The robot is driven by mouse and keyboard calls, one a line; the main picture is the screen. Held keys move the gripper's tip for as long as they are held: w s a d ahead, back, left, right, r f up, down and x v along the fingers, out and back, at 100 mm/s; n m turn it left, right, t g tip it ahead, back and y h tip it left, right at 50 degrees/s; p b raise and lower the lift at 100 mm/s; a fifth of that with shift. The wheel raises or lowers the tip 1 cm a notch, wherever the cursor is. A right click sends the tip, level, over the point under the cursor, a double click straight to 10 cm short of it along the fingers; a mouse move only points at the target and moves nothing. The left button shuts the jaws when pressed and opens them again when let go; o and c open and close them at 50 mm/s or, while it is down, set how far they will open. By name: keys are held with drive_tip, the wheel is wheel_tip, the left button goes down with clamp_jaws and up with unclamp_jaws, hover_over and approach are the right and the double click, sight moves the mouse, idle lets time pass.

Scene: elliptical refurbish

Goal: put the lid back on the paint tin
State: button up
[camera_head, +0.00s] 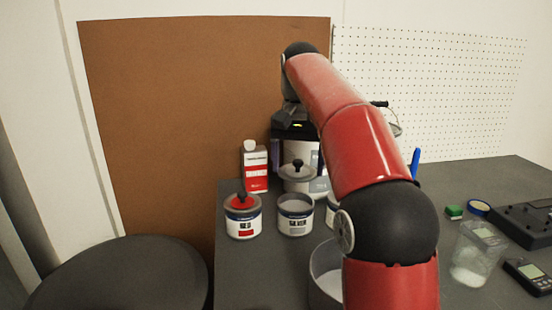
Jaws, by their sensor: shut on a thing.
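The silver-labelled paint tin (295,217) stands open on the grey bench, with grey paint showing inside. A grey lid with a black knob (297,174) shows just behind and above it, apart from its rim. My gripper (297,157) points down above this lid and appears shut on its knob; the fingertips are hard to make out. The lid looks roughly level. I cannot tell its exact height or whether it touches the pale tin behind it.
A red-labelled tin (243,221), lidded, stands left of the open tin. A red and white container (254,170) stands behind it. A large open pot (325,280) is in front, partly behind my arm.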

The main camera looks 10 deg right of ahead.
drive_tip(key=shift+w+a+f, duration=0.1)
drive_tip(key=shift+f, duration=0.95)
drive_tip(key=shift+f+b, duration=1.1)
drive_tip(key=shift+f, duration=1.15)
drive_tip(key=shift+r+p, duration=0.1)
drive_tip(key=shift+p, duration=0.55)
drive_tip(key=shift+f+p, duration=0.25)
drive_tip(key=shift+p, duration=0.15)
idle(0.3)
drive_tip(key=o, duration=1)
drive_tip(key=shift+c, duration=0.2)
drive_tip(key=shift+r, duration=0.1)
